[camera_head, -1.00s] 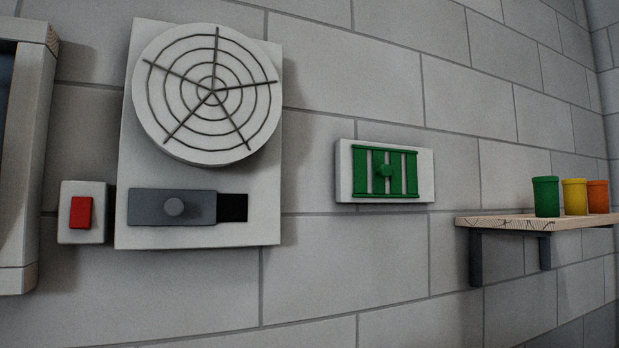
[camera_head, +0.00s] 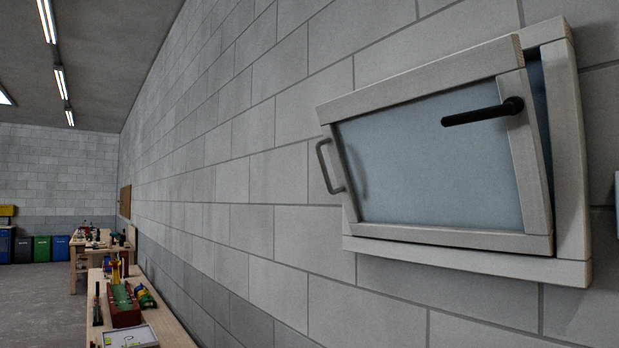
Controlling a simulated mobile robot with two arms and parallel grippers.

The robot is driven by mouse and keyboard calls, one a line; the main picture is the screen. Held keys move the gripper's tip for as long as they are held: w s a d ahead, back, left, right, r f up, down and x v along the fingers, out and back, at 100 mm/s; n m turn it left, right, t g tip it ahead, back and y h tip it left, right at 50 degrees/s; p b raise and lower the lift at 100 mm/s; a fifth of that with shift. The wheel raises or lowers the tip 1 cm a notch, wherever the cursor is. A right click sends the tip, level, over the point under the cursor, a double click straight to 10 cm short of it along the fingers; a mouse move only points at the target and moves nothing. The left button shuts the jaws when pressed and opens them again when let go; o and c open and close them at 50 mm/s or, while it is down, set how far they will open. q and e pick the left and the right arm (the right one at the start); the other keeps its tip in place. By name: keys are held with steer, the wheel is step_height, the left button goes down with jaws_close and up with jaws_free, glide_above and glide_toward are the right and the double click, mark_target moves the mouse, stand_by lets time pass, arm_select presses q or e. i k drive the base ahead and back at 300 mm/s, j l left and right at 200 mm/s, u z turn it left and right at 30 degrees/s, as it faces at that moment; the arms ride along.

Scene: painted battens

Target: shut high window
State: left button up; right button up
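The high window (camera_head: 440,155) is on the block wall at the right of the head view. Its pale wooden sash is tilted, its top leaning out from the fixed frame (camera_head: 572,150), with a dark gap at the upper right. The bottom of the sash lies close to the frame. A black lever handle (camera_head: 482,114) on the sash's right side points left, about level. A grey bow-shaped pull (camera_head: 327,167) is on the sash's left edge. Neither of my grippers is in view.
A long wooden bench (camera_head: 150,318) runs along the wall at the lower left, with a red and green box (camera_head: 124,305) and tools on it. Another table (camera_head: 98,243) and several coloured bins (camera_head: 42,249) stand farther back. Grey floor (camera_head: 40,300) is clear at the left.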

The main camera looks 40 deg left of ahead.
mark_target(401, 174)
steer(key=u, duration=0.9)
